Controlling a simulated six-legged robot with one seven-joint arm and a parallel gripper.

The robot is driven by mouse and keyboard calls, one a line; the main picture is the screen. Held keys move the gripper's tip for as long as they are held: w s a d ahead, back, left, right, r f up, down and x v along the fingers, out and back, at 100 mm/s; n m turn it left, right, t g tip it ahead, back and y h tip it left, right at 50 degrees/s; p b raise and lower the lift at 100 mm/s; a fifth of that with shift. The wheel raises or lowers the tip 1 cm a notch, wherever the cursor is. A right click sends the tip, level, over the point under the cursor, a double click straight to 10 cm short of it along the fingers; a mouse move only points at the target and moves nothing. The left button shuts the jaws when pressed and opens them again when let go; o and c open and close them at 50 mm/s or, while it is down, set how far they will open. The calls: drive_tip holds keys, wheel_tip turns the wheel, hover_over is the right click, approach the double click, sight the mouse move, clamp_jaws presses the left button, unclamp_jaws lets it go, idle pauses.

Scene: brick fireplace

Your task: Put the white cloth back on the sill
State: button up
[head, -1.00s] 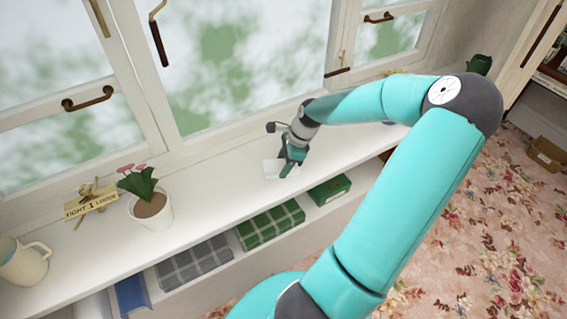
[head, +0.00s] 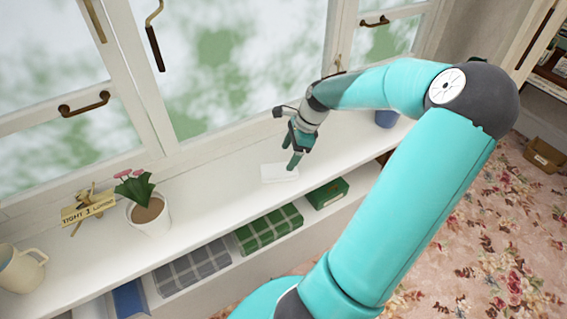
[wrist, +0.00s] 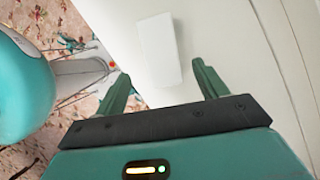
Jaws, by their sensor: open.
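The white cloth (head: 279,173) lies flat on the white sill (head: 225,192), below the window, as a small folded rectangle. It also shows in the wrist view (wrist: 161,50), beyond the fingertips and apart from them. My gripper (head: 293,165) hangs just above the cloth's right end in the head view.
A blue pot (head: 386,118) stands to the right. Folded checked cloths (head: 270,229) and a green box (head: 327,193) sit on the shelf below.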

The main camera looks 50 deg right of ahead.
drive_tip(key=v, duration=0.5)
drive_tip(key=w+a+r+n+g+h, duration=0.1)
drive_tip(key=w+a+r+n+h, duration=0.15)
drive_tip(key=a+n, duration=0.5)
drive_tip(key=w+a+r+n+g+h, duration=0.1)
drive_tip(key=a+r+n+g+h, duration=0.2)
drive_tip(key=a, duration=0.7)
drive_tip(key=s+a+r+n+t+y, duration=0.1)
drive_tip(key=s+a+r+n+t, duration=0.2)
drive_tip(key=a+n, duration=0.4)
drive_tip(key=s+a+r+n+t+y, duration=0.1)
drive_tip(key=s+a+r+n+t, duration=0.2)
drive_tip(key=s+a+r+n, duration=0.3)
drive_tip(key=a+r+n, duration=0.1)
drive_tip(key=a+n, duration=0.1)
drive_tip(key=a, duration=0.3)
drive_tip(key=shift+t, duration=0.4)
drive_tip(key=shift+r+n, duration=0.1)
drive_tip(key=shift+n, duration=0.15)
drive_tip(key=shift+c, duration=0.4)
drive_tip(key=c, duration=0.7)
drive_tip(key=shift+d, duration=0.15)
